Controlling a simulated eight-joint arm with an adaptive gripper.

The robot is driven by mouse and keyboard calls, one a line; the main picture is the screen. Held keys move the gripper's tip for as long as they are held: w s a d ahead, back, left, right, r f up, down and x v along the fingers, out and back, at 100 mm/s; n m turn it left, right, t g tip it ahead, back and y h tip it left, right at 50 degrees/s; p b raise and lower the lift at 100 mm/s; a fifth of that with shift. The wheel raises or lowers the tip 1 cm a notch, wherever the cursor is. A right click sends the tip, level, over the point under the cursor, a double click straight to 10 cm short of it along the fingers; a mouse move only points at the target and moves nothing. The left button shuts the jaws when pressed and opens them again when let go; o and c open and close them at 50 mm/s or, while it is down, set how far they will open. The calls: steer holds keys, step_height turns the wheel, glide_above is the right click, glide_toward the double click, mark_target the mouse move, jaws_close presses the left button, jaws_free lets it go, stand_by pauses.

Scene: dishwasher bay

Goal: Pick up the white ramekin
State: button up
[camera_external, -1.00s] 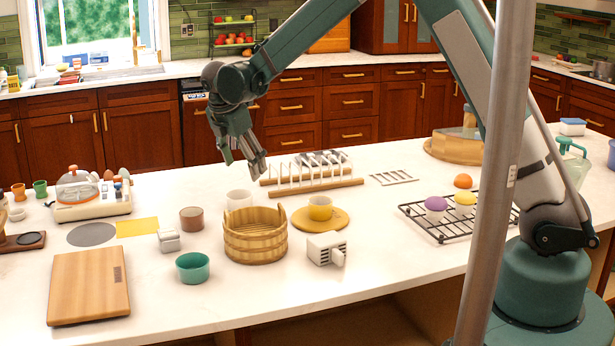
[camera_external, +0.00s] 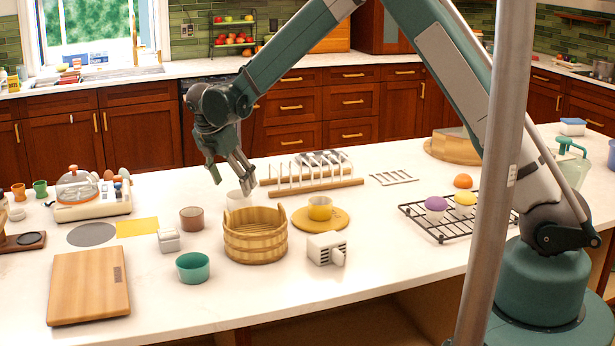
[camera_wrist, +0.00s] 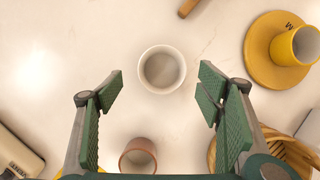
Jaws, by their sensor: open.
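The white ramekin (camera_external: 238,199) stands upright on the white counter behind the wooden tub, partly hidden by the tub and by my gripper in the outside view. In the wrist view the ramekin (camera_wrist: 162,69) is seen from above, empty, ahead of and between my fingertips. My gripper (camera_external: 232,178) is open and empty, pointing down above the ramekin, with no contact visible. Its two green finger pads (camera_wrist: 162,90) are spread wider than the ramekin.
A brown cup (camera_external: 192,219) stands left of the wooden tub (camera_external: 255,248). A wooden rack (camera_external: 312,188) is behind. A teal bowl (camera_external: 193,267) is in front.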

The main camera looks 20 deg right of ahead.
mark_target(239, 195)
steer(key=shift+w+d+f, duration=0.1)
steer(key=shift+d+f, duration=0.1)
steer(key=shift+f, duration=0.3)
steer(key=shift+x, duration=2.65)
steer(key=shift+d, duration=0.1)
steer(key=c, duration=1)
steer(key=shift+c, duration=0.2)
steer(key=shift+r, duration=0.15)
step_height(239, 195, up, 10)
